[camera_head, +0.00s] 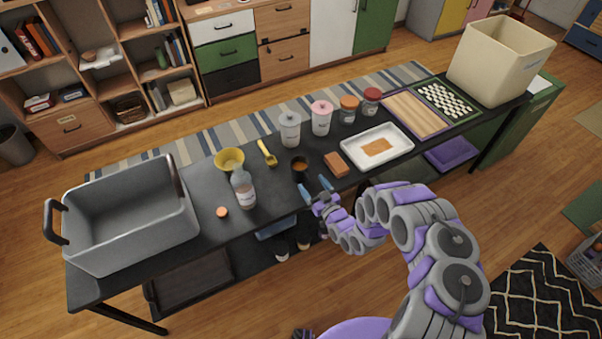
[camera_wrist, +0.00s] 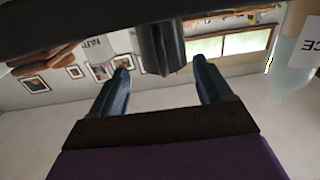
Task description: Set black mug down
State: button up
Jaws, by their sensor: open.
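The black mug (camera_head: 300,175), with something orange-brown inside, stands upright on the black table near its front edge. My gripper (camera_head: 315,188) is open just in front of the mug, with its blue fingertips spread. In the wrist view, which looks upside down, a dark upright shape that appears to be the mug (camera_wrist: 162,45) shows beyond and between the open fingertips (camera_wrist: 160,70). The fingers look apart from it there. I cannot tell the exact gap.
A labelled bottle (camera_head: 243,189) and yellow bowl (camera_head: 229,160) stand left of the mug. An orange-brown block (camera_head: 336,164) and white tray (camera_head: 402,145) lie right. Lidded containers (camera_head: 290,131) stand behind. A grey bin (camera_head: 130,220) fills the left end, a cream bin (camera_head: 495,62) the right.

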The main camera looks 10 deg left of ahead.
aim_at(306, 175)
jog(key=shift+w+a+r, duration=0.1)
jog(key=shift+w+a, duration=0.25)
jog(key=shift+a, duration=0.1)
jog(key=shift+r+x, duration=0.1)
jog(key=shift+x, duration=0.95)
jog(key=shift+r+x, duration=0.15)
jog(key=shift+x, duration=0.9)
grip_shut()
